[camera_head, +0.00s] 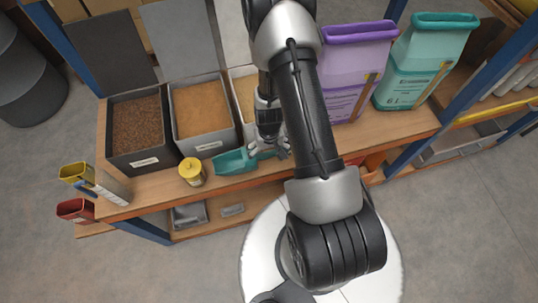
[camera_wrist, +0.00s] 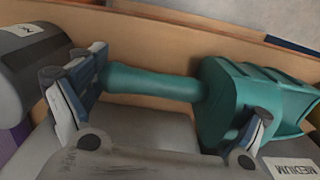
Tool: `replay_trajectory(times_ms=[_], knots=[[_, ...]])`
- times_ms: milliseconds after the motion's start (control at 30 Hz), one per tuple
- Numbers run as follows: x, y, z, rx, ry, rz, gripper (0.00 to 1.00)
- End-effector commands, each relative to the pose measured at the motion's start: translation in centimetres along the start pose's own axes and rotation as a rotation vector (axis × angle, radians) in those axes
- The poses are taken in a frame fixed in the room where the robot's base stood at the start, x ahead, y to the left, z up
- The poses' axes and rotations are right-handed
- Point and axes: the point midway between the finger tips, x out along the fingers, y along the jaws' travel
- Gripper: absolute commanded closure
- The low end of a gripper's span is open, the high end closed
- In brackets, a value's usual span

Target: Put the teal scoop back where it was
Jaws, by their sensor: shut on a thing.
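The teal scoop (camera_head: 232,162) is at the front of the wooden shelf top, in front of the bins, with its bowl to the left and its handle toward my gripper (camera_head: 270,148). In the wrist view the scoop's bowl (camera_wrist: 225,100) is at right and its round handle (camera_wrist: 150,83) runs left across the middle. My gripper (camera_wrist: 170,95) is shut on the scoop, with one finger by the handle's end and the other by the bowl. Whether the scoop touches the shelf I cannot tell.
A dark bin of brown granules (camera_head: 108,132) and a grey bin of tan powder (camera_head: 177,120) stand behind; a third bin is partly hidden by my arm. A yellow-lidded jar (camera_head: 192,172) stands close left of the scoop. Purple (camera_head: 357,55) and teal (camera_head: 430,60) containers stand right.

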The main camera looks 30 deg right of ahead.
Motion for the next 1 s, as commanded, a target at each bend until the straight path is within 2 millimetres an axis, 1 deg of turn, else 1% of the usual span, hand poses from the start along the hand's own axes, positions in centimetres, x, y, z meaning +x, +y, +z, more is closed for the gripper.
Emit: replay_trajectory(times_ms=[167,300,333,467,867,933,1000], knots=[[-0.2,0.0,-0.1,0.0,0.002,0.0,0.75],[0.3,0.0,-0.1,0.0,0.001,0.0,0.75],[0.2,0.0,-0.1,0.0,0.001,0.0,0.09],[0.1,0.0,-0.1,0.0,0.001,0.0,0.0],[0.0,0.0,-0.1,0.0,0.001,0.0,0.0],[-0.4,0.0,-0.1,0.0,0.001,0.0,0.0],[-1.4,0.0,-0.1,0.0,0.003,0.0,0.0]])
